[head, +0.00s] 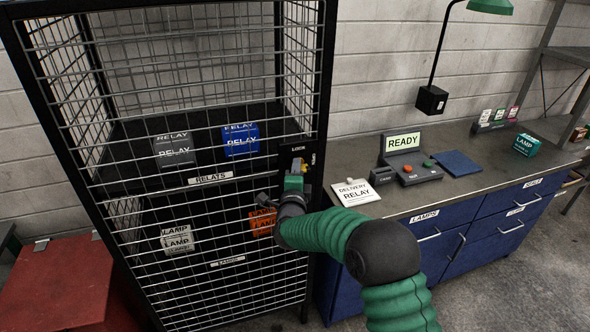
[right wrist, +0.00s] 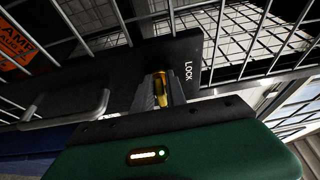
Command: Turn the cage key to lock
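The wire cage (head: 321,95) stands at the left of the head view, its mesh front shut. A dark lock plate marked LOCK (head: 295,150) is on its right front edge; the plate also shows in the right wrist view (right wrist: 187,50). The brass cage key (right wrist: 160,88) stands out from this plate. My right gripper (head: 296,172) is at the plate, and in the right wrist view its grey fingers (right wrist: 161,95) are closed on both sides of the key. The key's far end is hidden between the fingers. My left gripper is not in view.
Inside the cage are relay boxes (head: 240,139) above and lamp boxes (head: 177,241) below. A workbench (head: 480,158) stands to the right with a READY panel (head: 403,143) and a delivery card reading RELAY (head: 356,192). A red box (head: 62,280) is at lower left.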

